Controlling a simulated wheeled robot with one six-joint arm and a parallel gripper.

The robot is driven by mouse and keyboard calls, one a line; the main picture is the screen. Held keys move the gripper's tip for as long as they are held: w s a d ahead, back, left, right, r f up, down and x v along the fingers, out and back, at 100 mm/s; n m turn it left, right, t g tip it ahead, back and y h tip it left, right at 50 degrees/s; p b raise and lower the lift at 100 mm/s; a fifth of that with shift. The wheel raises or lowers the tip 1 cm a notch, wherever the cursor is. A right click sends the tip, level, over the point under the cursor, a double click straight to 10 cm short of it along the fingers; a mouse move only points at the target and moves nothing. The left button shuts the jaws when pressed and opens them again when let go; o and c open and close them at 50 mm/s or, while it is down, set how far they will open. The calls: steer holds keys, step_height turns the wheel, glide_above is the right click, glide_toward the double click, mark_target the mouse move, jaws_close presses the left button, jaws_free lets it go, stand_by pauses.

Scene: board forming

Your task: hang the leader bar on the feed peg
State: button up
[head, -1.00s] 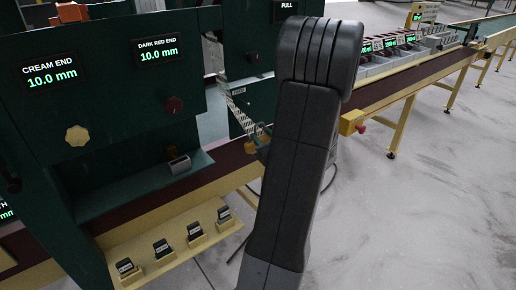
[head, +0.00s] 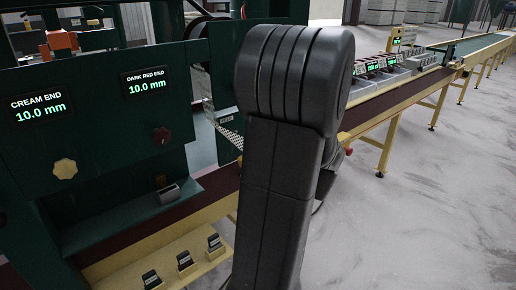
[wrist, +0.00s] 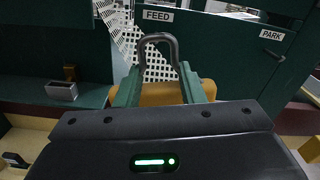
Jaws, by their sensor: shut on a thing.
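My gripper (wrist: 160,88) shows in the wrist view, with green parts at both sides of a dark grey loop (wrist: 159,40). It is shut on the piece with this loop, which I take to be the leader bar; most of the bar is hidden. The loop stands upright below the FEED label (wrist: 158,15), in front of a white perforated sheet (wrist: 160,68). I cannot make out the feed peg itself; the loop may cover it. In the head view my arm hides the gripper and the bar.
A dark green panel with a PARK label (wrist: 272,35) stands right of the loop. A small grey box (wrist: 61,91) sits on a ledge at left. In the head view, the machine front (head: 90,130) fills the left and a conveyor (head: 395,100) runs off right.

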steer(key=shift+f+b+x, duration=0.2)
steer(key=shift+b+x, duration=0.1)
steer(key=shift+x, duration=1.8)
steer(key=shift+b+x, duration=0.55)
steer(key=shift+x, duration=1.55)
steer(key=shift+w+a+f+b, duration=0.4)
steer(key=shift+w+f+b, duration=0.15)
steer(key=shift+f+b, duration=0.2)
stand_by(1.2)
steer(key=shift+f, duration=0.1)
stand_by(0.6)
steer(key=o, duration=1.1)
steer(key=shift+s+d, duration=0.1)
steer(key=b+v, duration=0.2)
steer(key=v, duration=1.1)
steer(key=shift+s, duration=0.3)
